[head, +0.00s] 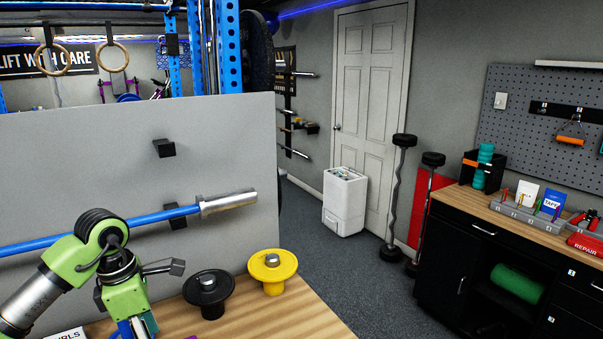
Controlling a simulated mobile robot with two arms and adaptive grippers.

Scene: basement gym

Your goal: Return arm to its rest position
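My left arm comes in from the lower left, green and white, bent over the wooden bench. My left gripper (127,292) is at its end, low in the picture, left of a black disc with a raised hub (209,292). The arm and the bottom edge of the picture hide part of the gripper, and I cannot tell whether its fingers are open or shut. I see nothing clearly held in it. My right arm and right gripper are not in view.
A yellow disc (273,268) stands on the wooden bench (285,315). Behind the arm, a blue bar with a silver sleeve (228,203) lies along a grey panel (90,150) with black hooks. A white bin (345,202) and dark cabinet (455,265) stand beyond open floor.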

